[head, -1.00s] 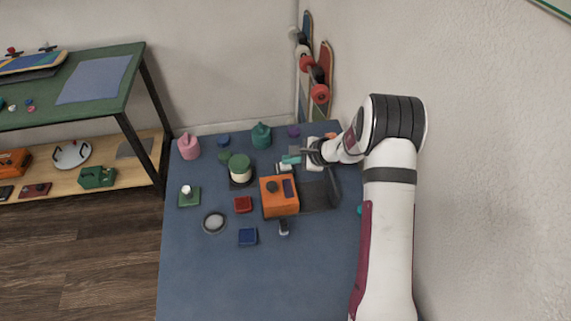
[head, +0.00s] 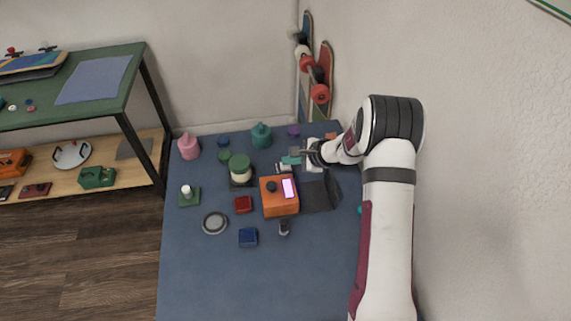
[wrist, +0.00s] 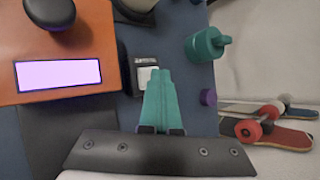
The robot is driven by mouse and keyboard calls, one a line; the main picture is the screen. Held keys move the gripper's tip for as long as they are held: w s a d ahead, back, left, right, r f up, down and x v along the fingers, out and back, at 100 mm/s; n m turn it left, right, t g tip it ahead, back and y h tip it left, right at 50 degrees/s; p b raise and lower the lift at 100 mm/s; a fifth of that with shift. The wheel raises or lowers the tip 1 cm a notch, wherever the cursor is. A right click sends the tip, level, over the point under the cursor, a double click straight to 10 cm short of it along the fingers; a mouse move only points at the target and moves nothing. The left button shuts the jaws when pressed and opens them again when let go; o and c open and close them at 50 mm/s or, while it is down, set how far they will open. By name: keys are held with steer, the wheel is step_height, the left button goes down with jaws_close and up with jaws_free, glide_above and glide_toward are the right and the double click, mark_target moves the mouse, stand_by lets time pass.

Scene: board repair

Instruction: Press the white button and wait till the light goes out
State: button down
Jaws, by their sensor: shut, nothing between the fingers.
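The white button (wrist: 145,76) sits on a small dark base on the blue table, and it also shows in the head view (head: 284,167). My gripper (wrist: 159,72) has its teal fingers shut with nothing between them. The fingertips are at the button and cover part of it; whether they touch it I cannot tell. In the head view my gripper (head: 288,160) is at the back right of the table. The orange box (head: 279,206) stands in front of the button, with a dark knob on top. Its light panel (head: 288,188) glows pinkish white, also in the wrist view (wrist: 58,74).
A teal bottle (head: 261,136) and a green-topped round container (head: 240,167) stand near the button. A dark tray (head: 316,195) lies right of the orange box. Skateboards (head: 321,90) lean in the back corner. The table's front is clear.

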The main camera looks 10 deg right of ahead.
mark_target(289, 167)
steer(key=shift+r, duration=0.75)
steer(key=shift+r, duration=2.55)
